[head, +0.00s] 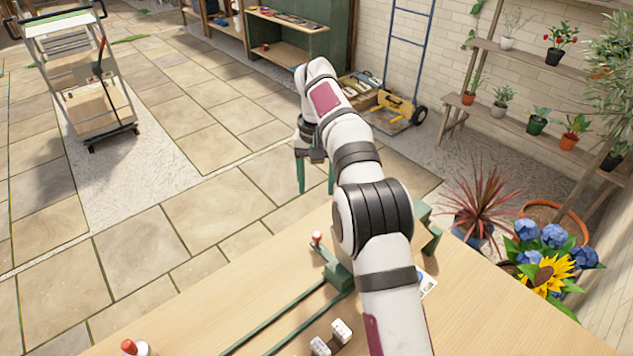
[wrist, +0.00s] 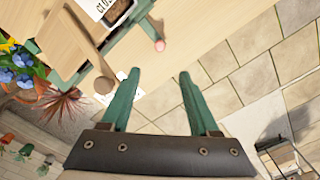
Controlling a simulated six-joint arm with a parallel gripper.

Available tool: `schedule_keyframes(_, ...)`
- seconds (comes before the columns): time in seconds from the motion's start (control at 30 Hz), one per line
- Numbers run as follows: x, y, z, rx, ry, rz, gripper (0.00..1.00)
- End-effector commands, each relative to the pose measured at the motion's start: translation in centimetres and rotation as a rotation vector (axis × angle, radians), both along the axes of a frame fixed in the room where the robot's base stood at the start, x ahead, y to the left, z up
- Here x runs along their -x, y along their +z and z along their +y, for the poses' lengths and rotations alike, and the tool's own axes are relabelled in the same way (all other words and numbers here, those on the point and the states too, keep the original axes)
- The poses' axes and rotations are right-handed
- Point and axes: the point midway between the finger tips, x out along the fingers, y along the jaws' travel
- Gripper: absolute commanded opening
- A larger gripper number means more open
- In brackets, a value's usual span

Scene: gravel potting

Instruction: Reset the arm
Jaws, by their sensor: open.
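My gripper (head: 316,178) hangs beyond the far edge of the wooden table (head: 225,318), over the paved floor, with its green fingers pointing down. In the wrist view my gripper (wrist: 158,80) shows both green fingers spread apart, with nothing between them. A green rail frame (head: 290,312) lies on the table, with a red-topped knob (head: 317,238) at its far end. The knob also shows in the wrist view (wrist: 160,46), ahead of the fingertips. My arm hides part of the tabletop.
Small white blocks (head: 341,330) and a red-capped item (head: 130,347) are at the near table edge. Blue flowers and a sunflower (head: 552,272) stand at the right. A wheeled cart (head: 95,105) stands at the upper left. The floor left of my gripper is clear.

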Motion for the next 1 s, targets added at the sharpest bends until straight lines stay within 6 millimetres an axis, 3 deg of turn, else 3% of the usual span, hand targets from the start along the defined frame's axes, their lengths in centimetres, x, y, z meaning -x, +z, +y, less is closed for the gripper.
schedule_keyframes(0.23,0.3,0.3,-0.3,-0.001,-0.005,0.001,0.62)
schedule_keyframes(0.33,2.6,3.1,-2.1,-0.015,-0.045,0.004,0.62)
schedule_keyframes(0.37,4.0,4.3,-3.0,-0.021,-0.065,0.007,0.62)
schedule_keyframes(0.43,8.7,6.8,-5.5,-0.042,-0.127,0.016,0.62)
schedule_keyframes(0.5,14.6,8.2,-7.7,-0.065,-0.196,0.026,0.62)
schedule_keyframes(0.57,20.0,8.3,-9.2,-0.084,-0.257,0.032,0.62)
schedule_keyframes(0.6,23.5,7.8,-9.9,-0.097,-0.297,0.036,0.62)
schedule_keyframes(0.7,31.1,5.5,-10.9,-0.124,-0.385,0.044,0.62)
schedule_keyframes(0.83,37.1,2.4,-11.2,-0.146,-0.459,0.052,0.62)
schedule_keyframes(0.9,38.5,1.4,-11.2,-0.150,-0.479,0.055,0.62)
schedule_keyframes(1.0,39.0,1.0,-11.2,-0.151,-0.485,0.057,0.62)
